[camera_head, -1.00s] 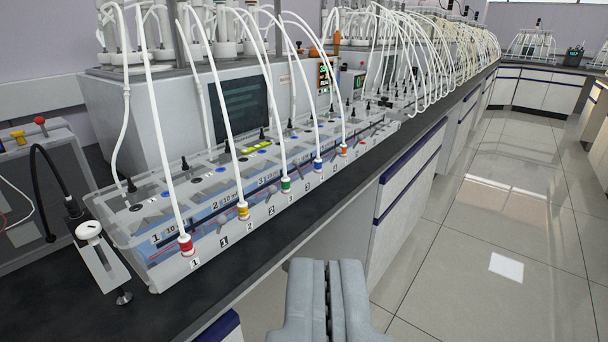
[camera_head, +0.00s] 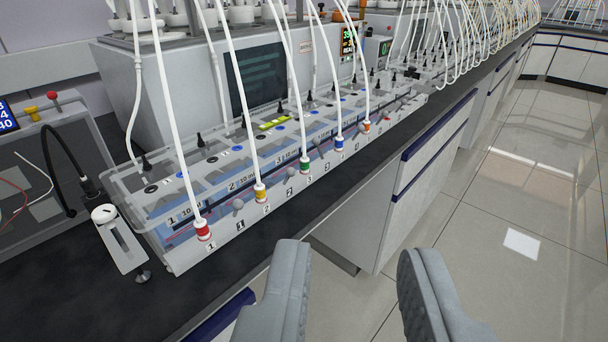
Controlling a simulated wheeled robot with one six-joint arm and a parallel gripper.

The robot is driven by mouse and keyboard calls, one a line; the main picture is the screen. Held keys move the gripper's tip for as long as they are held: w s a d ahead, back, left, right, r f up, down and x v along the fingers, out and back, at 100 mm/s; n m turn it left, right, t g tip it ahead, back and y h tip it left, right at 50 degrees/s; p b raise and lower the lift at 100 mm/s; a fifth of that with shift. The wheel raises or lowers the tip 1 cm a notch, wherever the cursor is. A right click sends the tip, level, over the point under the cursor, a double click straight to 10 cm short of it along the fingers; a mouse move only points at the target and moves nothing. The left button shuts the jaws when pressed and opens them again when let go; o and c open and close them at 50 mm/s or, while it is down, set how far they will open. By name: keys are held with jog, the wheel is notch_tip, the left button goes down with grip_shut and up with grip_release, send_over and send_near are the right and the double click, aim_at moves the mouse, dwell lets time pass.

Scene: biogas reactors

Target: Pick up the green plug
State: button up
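The green plug (camera_head: 305,164) sits in the front row of the clear box (camera_head: 187,258) on the dark bench, at the third numbered place. A white tube rises from its top. To its left are a yellow plug (camera_head: 260,192) and a red plug (camera_head: 202,230); to its right are a blue plug (camera_head: 339,143) and an orange plug (camera_head: 366,127). My gripper (camera_head: 348,262) is open and empty, its two grey fingers wide apart. It is in front of the bench edge, below and to the right of the green plug in the picture, not touching it.
White tubes arch up from every plug. A grey unit with a dark screen (camera_head: 255,80) stands behind the box. A white clamp-like piece (camera_head: 120,241) is at the box's left end. Bench cabinets (camera_head: 425,180) lie below the edge. The tiled floor (camera_head: 500,190) at right is clear.

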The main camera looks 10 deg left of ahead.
jog(key=w+a+r+g, duration=0.2)
jog(key=w+g, duration=0.4)
jog(key=w, duration=0.8)
jog(key=n+g, duration=0.2)
jog(key=g, duration=0.4)
send_near(305, 159)
jog(key=shift+y, duration=0.3)
jog(key=x, duration=0.9)
jog(key=shift+d+f, duration=0.2)
jog(key=shift+d, duration=0.05)
grip_shut()
